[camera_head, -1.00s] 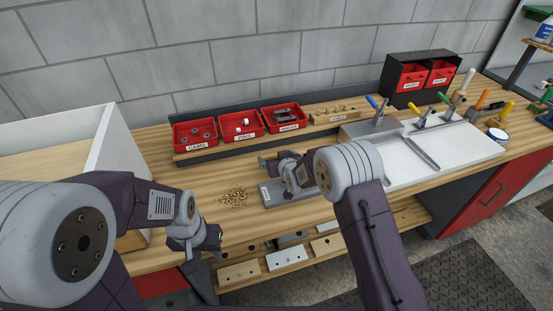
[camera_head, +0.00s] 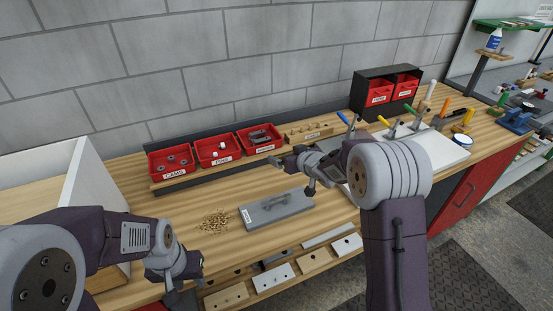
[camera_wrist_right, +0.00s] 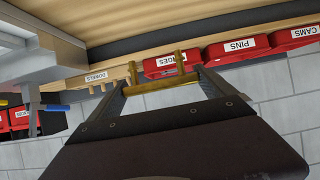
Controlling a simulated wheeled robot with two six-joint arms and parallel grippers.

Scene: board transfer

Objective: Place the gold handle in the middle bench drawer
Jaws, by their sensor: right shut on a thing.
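My right gripper (camera_wrist_right: 163,88) is shut on the gold handle (camera_wrist_right: 160,84) in the right wrist view. The handle is a brass-coloured bar with two short posts, held crosswise between the fingertips. In the head view my right gripper (camera_head: 284,163) is above the bench, behind the grey plate; the gold handle cannot be made out there. My left gripper (camera_head: 178,288) hangs at the bench's front edge at lower left, its fingers too hidden to tell open from shut. I cannot make out a middle bench drawer in the head view.
A grey plate (camera_head: 290,210) with a dark grey handle lies on the bench (camera_head: 190,256). Red bins labelled CAMS (camera_head: 172,163), PINS (camera_head: 218,150) and HINGES (camera_head: 260,138) stand behind. Upright clamps (camera_head: 418,118) stand at right. A red cabinet front (camera_head: 462,195) is below.

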